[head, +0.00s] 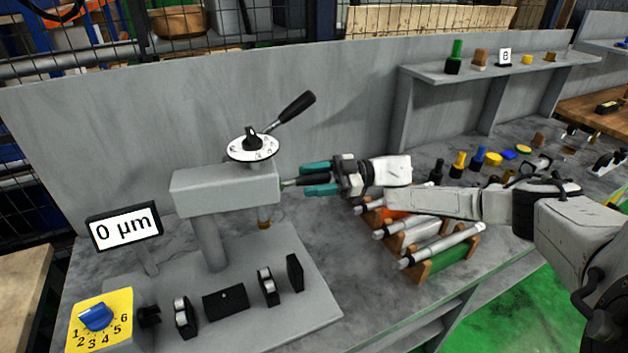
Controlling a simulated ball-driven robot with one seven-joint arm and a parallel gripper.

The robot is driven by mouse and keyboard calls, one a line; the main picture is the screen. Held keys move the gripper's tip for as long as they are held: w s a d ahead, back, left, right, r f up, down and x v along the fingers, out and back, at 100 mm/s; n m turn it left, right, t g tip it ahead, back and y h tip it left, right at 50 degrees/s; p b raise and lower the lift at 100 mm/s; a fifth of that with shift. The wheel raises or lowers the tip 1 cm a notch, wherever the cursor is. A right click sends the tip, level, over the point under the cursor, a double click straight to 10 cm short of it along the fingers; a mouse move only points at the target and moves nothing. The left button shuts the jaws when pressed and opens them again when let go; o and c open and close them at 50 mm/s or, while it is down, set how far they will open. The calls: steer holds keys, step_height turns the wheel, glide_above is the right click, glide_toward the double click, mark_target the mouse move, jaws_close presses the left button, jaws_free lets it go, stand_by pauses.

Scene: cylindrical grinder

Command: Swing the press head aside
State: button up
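The press head (224,190) is a grey block on a round grey column (209,243), standing on a grey base plate (312,303). A black lever (291,110) and a white dial (253,147) with a black knob sit on top. A short handle (311,180) with a black grip sticks out of the head's right side. My gripper (317,180) comes from the right, with one teal finger above this grip and one below. Little or no gap shows, and I cannot tell whether the fingers touch it. A small brass-coloured tip (264,222) hangs under the head.
A "0 µm" display (125,230) and a yellow selector box (101,318) stand at left. Several black blocks line the plate's front. A wooden rack (416,279) of cylinders lies below my arm. A grey wall (90,120) stands behind; a shelf (500,67) is at right.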

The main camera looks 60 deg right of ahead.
steer(key=shift+f, duration=0.1)
steer(key=shift+s+d, duration=0.25)
steer(key=b+v, duration=0.2)
steer(key=v, duration=0.8)
stand_by(0.4)
